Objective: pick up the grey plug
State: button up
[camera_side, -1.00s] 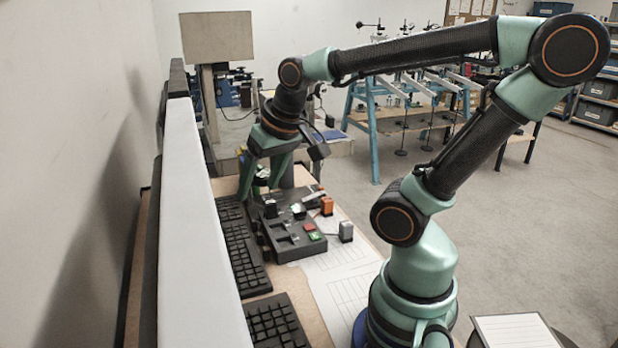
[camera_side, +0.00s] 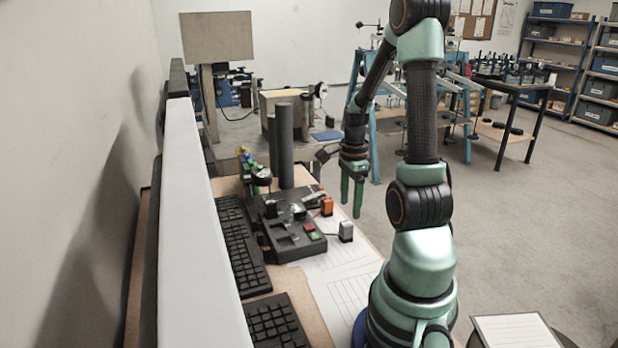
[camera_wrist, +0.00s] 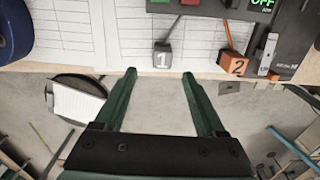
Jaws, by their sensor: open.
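The grey plug (camera_side: 346,231) stands on the paper sheet near the table's right edge in the side view. In the wrist view the grey plug (camera_wrist: 162,55) carries a white "1" label and has a dark cord behind it. My gripper (camera_side: 351,213) points down in the side view, beyond the plug and above the table's edge area. In the wrist view my gripper (camera_wrist: 158,73) has its two green fingers apart with nothing between them. The plug lies just ahead of the gap between the fingertips.
An orange plug (camera_wrist: 233,65) labelled "2" stands right of the grey one; it also shows in the side view (camera_side: 327,206). A dark panel (camera_side: 290,248) with switches lies to the left, beside black keyboards (camera_side: 243,262). Printed paper (camera_side: 345,285) lies flat and mostly clear.

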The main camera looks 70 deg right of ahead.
aim_at(347, 223)
jog(key=shift+w+f, duration=0.15)
jog(key=shift+f, duration=1.95)
jog(key=shift+w+f, duration=0.1)
jog(key=shift+f, duration=1.95)
grip_shut()
